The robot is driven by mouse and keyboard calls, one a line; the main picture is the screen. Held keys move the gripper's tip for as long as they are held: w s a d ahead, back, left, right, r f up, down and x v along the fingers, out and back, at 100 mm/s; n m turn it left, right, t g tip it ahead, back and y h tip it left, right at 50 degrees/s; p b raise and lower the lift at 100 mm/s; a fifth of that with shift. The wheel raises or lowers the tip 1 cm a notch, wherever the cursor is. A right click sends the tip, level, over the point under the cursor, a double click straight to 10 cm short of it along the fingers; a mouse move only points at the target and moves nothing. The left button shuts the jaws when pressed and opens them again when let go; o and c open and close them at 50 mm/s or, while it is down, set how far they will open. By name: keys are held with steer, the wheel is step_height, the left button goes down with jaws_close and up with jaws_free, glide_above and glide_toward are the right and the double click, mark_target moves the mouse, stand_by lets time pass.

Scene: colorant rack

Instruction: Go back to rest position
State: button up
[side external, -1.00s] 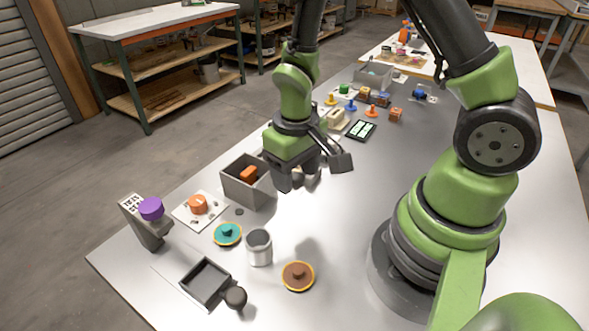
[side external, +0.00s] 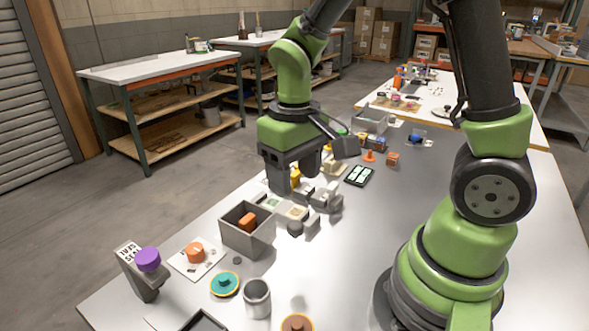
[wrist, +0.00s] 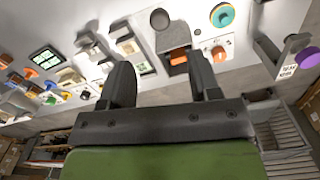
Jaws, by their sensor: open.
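My gripper (side external: 294,178) hangs above the table (side external: 345,235), fingers down, at the end of my raised arm. It is open with nothing between its fingers. In the wrist view the two dark fingers (wrist: 162,68) stand apart, and the tabletop items show beyond them. In the side view the gripper is behind the grey bin (side external: 236,241) and clear of it. Some of the small parts behind the gripper are hidden by it.
The bin holds an orange block (side external: 247,221). Nearby are a purple knob (side external: 148,259) on a stand, an orange knob (side external: 195,252), a teal disc (side external: 224,283) and a metal cup (side external: 257,300). A black labelled panel (side external: 359,176) lies farther back. The table's right-middle is clear.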

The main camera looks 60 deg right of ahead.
steer(key=shift+r, duration=0.3)
steer(key=s+a+r+m+t+y, duration=0.1)
steer(key=s+a+r+t+y, duration=0.1)
steer(key=s+r+t, duration=0.5)
step_height(320, 180, up, 6)
steer(key=s, duration=0.2)
steer(key=shift+s+f+m, duration=0.25)
steer(key=shift+s+m, duration=0.1)
steer(key=shift+m, duration=0.05)
